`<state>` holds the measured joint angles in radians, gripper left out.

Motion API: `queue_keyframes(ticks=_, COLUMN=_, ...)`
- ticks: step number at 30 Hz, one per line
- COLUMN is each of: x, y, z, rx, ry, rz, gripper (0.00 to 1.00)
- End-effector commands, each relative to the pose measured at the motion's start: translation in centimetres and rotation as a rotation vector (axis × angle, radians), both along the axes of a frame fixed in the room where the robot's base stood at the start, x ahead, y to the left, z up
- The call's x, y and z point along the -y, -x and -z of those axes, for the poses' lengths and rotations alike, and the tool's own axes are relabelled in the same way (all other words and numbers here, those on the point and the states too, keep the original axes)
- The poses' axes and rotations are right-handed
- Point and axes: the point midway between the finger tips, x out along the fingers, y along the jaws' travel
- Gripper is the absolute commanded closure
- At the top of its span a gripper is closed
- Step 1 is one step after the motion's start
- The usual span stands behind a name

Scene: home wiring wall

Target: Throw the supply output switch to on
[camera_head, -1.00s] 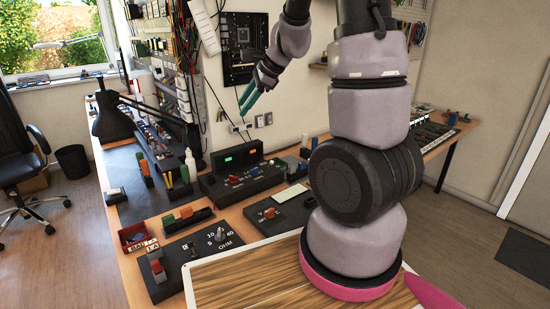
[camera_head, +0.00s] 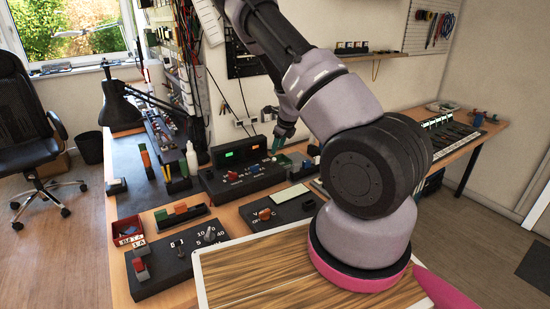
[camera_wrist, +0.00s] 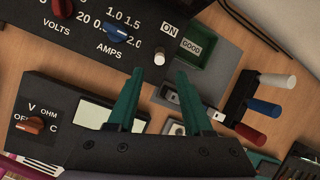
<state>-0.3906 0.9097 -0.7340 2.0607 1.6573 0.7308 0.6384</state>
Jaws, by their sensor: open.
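The supply (camera_head: 222,184) is a black box on the bench with a green and an orange-red readout lit. In the wrist view its panel (camera_wrist: 85,42) has a red VOLTS knob (camera_wrist: 62,8), a blue AMPS knob (camera_wrist: 116,32) and a small silver toggle switch (camera_wrist: 159,57) below the word ON. Which way the lever is thrown is hard to tell. My gripper (camera_wrist: 159,74) has two green fingers, open and empty. The switch shows just past the fingertips, between their lines; no contact is visible. In the head view my gripper (camera_head: 277,143) hangs by the supply's right end.
A meter (camera_wrist: 60,115) with an orange knob lies left of my fingers. A green GOOD bin (camera_wrist: 197,54) is right of the switch. White, blue and red handles (camera_wrist: 262,107) stand further right.

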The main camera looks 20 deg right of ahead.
Motion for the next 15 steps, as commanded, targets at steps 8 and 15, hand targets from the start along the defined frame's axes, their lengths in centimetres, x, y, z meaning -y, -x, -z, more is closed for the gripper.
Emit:
queue_keyframes(ticks=8, x=-0.3, y=-2.1, z=4.7, rx=-0.002, ry=0.002, rz=-0.004, gripper=0.49)
queue_keyframes(ticks=15, x=-0.4, y=-2.9, z=6.5, rx=0.000, ry=0.000, rz=-0.002, gripper=0.49)
